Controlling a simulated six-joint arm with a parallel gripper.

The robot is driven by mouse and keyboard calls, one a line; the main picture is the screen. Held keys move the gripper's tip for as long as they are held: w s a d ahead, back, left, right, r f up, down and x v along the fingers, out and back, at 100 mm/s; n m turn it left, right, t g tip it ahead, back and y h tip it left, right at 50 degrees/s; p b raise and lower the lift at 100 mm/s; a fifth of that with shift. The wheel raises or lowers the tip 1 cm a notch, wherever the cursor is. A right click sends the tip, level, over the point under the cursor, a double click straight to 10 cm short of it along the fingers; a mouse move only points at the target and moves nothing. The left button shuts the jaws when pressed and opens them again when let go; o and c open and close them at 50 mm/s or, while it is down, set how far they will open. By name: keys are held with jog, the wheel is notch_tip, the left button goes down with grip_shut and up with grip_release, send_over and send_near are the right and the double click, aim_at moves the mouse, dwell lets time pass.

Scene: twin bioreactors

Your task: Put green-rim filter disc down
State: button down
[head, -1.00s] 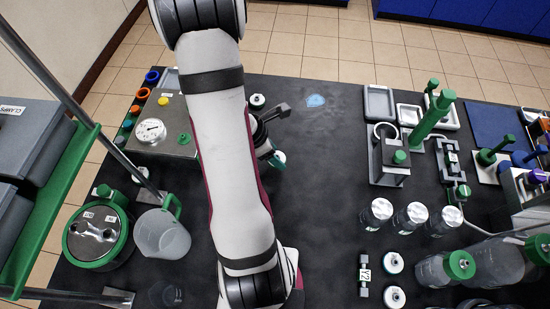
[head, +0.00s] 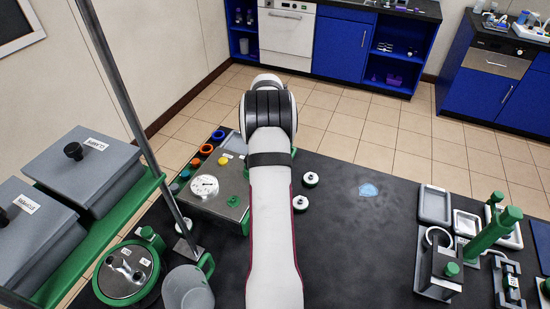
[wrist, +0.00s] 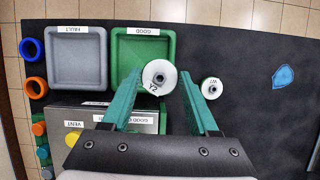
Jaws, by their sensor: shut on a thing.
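The filter disc (wrist: 160,77) is white with a dark centre and a label that seems to read Y2; a little green shows at its edge. In the wrist view it sits between the teal fingertips of my gripper (wrist: 160,74), which is shut on it. It looks larger than the other disc, so nearer the camera. It overlaps the right edge of the green tray (wrist: 126,78), labelled GOOD; its height above the tray is unclear. In the head view my arm hides the gripper and the held disc.
A grey tray (wrist: 77,60) labelled FAULT lies left of the green one. A white disc (wrist: 212,88) lies to its right; the head view shows two loose discs, one farther back (head: 311,179) and one nearer (head: 300,202). A gauge panel (head: 213,190) stands in front of the trays.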

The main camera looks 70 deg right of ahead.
jog(key=w+f, duration=0.1)
jog(key=f, duration=0.1)
jog(key=w+d+f+n, duration=0.1)
jog(key=f, duration=0.2)
jog(key=w+d+f+n, duration=0.1)
jog(key=f, duration=0.2)
jog(key=shift+f+t, duration=0.1)
jog(key=shift+t, duration=0.3)
jog(key=shift+f, duration=0.1)
jog(key=shift+c, duration=0.8)
grip_release()
jog(key=v, duration=1.2)
